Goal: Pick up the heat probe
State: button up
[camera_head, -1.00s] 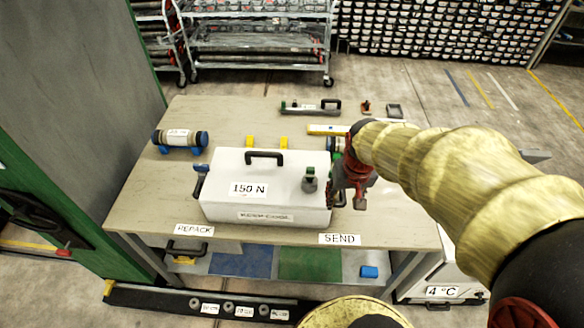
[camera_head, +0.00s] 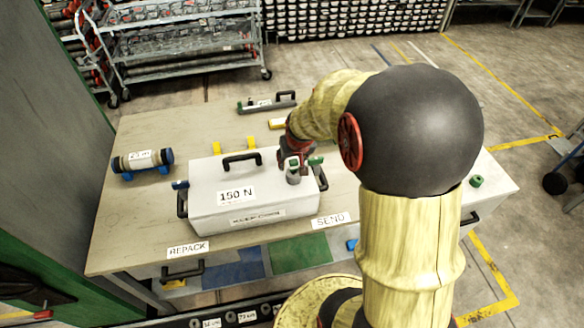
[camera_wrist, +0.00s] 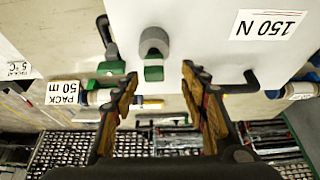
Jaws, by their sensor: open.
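A small grey cylindrical device with a green part, which looks like the heat probe (camera_head: 293,172), stands on the lid of the white box (camera_head: 208,208) near its right end. From above in the wrist view, the probe (camera_wrist: 153,45) shows a grey round body and a green block. My gripper (camera_head: 293,153) is just above and behind it in the head view, covering part of its top. In the wrist view my gripper (camera_wrist: 160,76) is open, its fingers apart with nothing between the tips. The probe lies just beyond the fingertips, near the gap between them.
The box has a black lid handle (camera_head: 241,160). A core tube (camera_head: 143,160) lies on blue supports at the table's left. Another tube (camera_wrist: 98,97), by a "50 m" label, lies beside the box. A black-handled tool (camera_head: 266,102) lies at the back. The table's back left is clear.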

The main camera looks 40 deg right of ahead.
aim_at(294, 162)
jog(key=shift+d+f, duration=0.25)
jog(key=shift+f, duration=0.05)
jog(key=x, duration=0.4)
jog(key=shift+w+d+f, duration=0.1)
jog(key=shift+d+f, duration=0.05)
jog(key=shift+d, duration=0.15)
grip_shut()
